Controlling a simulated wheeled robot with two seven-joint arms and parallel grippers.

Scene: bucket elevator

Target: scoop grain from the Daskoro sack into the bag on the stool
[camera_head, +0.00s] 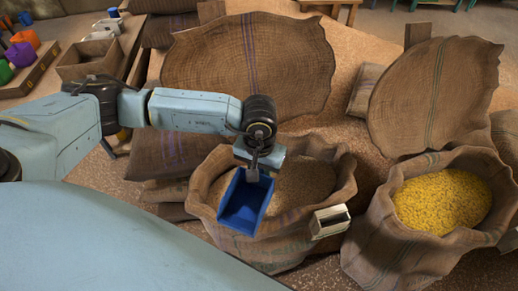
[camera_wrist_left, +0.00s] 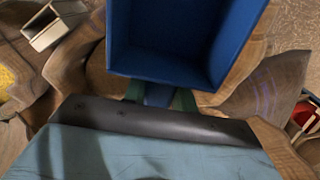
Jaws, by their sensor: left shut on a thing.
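A blue scoop (camera_head: 245,203) is held by my left gripper (camera_head: 254,172), which is shut on it, over the near left part of an open burlap sack (camera_head: 334,187) of brown grain. The scoop's open tray faces the head camera and looks empty. The scoop (camera_wrist_left: 180,40) fills the top middle of the left wrist view. A second open sack (camera_head: 385,235) holds yellow grain at the right. I cannot read which sack is Daskoro. The bag and the stool cannot be made out. My right gripper is not in view.
A small pale box-shaped holder (camera_head: 329,221) sits at the brown grain sack's front right rim; it also shows in the left wrist view (camera_wrist_left: 52,24). A low shelf with a wooden crate (camera_head: 90,60) and coloured containers is at the far left.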

